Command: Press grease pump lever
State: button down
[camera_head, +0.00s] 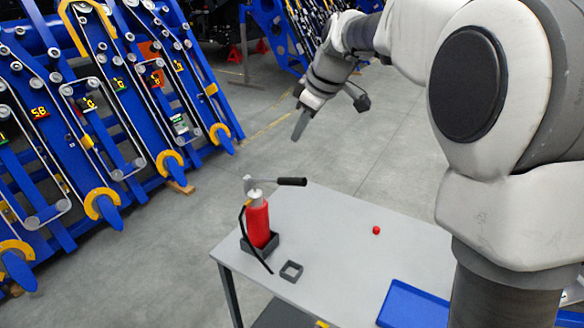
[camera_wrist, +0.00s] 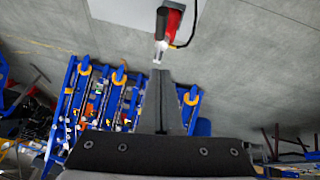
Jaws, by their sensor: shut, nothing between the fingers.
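The grease pump (camera_head: 257,222) is a red cylinder standing upright in a dark holder on the grey table, in the head view. Its lever (camera_head: 290,181) is a black handle sticking out level to the right from the pump's metal head. A black hose hangs from the pump. My gripper (camera_head: 301,124) is shut and empty. It is above and beyond the table's far edge, up and to the right of the lever, apart from it. In the wrist view the shut fingers (camera_wrist: 162,75) point toward the pump (camera_wrist: 172,22), whose lever (camera_wrist: 161,22) shows at the top.
The grey table (camera_head: 335,235) also bears a small dark square holder (camera_head: 291,271), a small red cap (camera_head: 376,230) and a blue tray (camera_head: 412,305). Blue harvester frames (camera_head: 90,120) stand at the left. The floor between them and the table is clear.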

send_over(288, 179)
jog(key=s, duration=0.1)
notch_tip(288, 179, down, 9)
jog(key=shift+s+d+f+p, duration=0.15)
jog(key=shift+f+p, duration=0.1)
jog(key=shift+f, duration=0.35)
jog(key=shift+w+d+f+p, duration=0.15)
jog(key=shift+f+p, duration=0.1)
jog(key=shift+f, duration=0.35)
jog(key=shift+s+d+f, duration=0.1)
jog(key=shift+d+f, duration=0.1)
jog(key=shift+f, duration=0.4)
jog(key=shift+f+b, duration=0.2)
jog(key=shift+b, duration=0.25)
